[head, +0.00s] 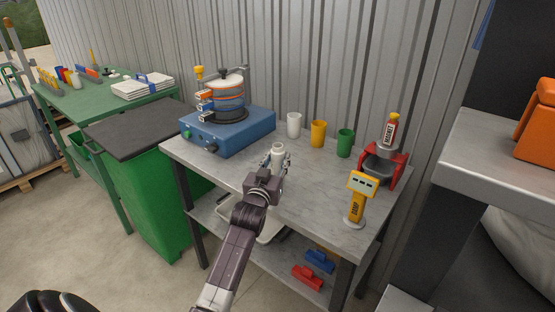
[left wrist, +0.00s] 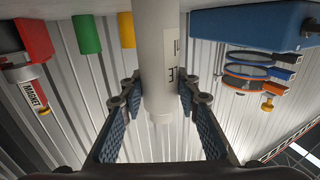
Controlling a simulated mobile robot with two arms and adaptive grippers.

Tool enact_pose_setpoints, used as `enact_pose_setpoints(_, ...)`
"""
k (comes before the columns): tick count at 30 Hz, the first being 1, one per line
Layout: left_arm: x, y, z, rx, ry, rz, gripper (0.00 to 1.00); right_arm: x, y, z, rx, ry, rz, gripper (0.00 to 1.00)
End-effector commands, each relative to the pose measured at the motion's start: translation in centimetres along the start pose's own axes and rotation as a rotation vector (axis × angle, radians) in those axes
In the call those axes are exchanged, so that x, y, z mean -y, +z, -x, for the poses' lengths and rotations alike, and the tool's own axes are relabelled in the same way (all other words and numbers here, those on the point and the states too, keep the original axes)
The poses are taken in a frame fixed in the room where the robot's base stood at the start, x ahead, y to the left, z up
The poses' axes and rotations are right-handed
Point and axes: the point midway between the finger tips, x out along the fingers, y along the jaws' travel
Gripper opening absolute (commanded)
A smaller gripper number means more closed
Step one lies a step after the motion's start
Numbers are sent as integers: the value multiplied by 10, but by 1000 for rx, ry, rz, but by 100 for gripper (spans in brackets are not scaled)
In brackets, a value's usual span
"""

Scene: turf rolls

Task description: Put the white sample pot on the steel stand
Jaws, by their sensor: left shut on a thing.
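My left gripper (head: 275,162) is shut on a white labelled pot (head: 278,151) with a narrower top, upright over the grey bench. In the left wrist view, which shows the scene upside down, the fingers (left wrist: 158,95) close on both sides of the white pot (left wrist: 160,60). I cannot tell whether its base touches the bench. A plain white cup (head: 294,125) stands behind it, beside a yellow cup (head: 318,133) and a green cup (head: 345,143). I cannot make out with certainty which thing is the steel stand.
A blue sieve shaker (head: 228,132) stands at the bench's left. The bench's (head: 310,185) front middle is clear. A green bin (head: 150,180) stands left.

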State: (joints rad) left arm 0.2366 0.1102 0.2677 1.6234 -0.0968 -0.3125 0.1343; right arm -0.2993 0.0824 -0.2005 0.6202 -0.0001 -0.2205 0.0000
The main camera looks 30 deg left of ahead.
Motion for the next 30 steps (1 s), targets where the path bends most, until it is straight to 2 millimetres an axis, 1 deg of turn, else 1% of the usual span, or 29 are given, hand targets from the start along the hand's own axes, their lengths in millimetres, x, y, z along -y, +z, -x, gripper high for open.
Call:
enact_pose_setpoints(3,0,2,0,-1,0,0,3,0,0,-2,1,0,0,50)
enact_pose_setpoints(4,0,3,0,0,0,0,31,0,1,-2,1,0,0,50)
enact_pose_setpoints(8,0,2,0,0,0,0,45,0,1,-1,1,0,0,50)
enact_pose_setpoints(9,0,2,0,0,0,0,47,0,1,-1,1,0,0,50)
enact_pose_setpoints(15,0,2,0,0,0,0,47,1,1,-1,1,-1,-1,50)
enact_pose_setpoints(18,0,-2,0,-1,0,0,47,2,0,1,1,-2,-1,50)
enact_pose_setpoints(20,0,0,4,1,0,0,47,3,0,0,1,-3,-2,50)
enact_pose_setpoints(23,0,1,16,1,0,-1,47,4,0,-1,0,-4,-2,50)
enact_pose_setpoints(26,0,1,33,1,0,-1,47,4,0,-2,0,-5,-3,50)
enact_pose_setpoints(30,0,1,63,1,0,-1,47,4,0,-3,0,-5,-3,50)
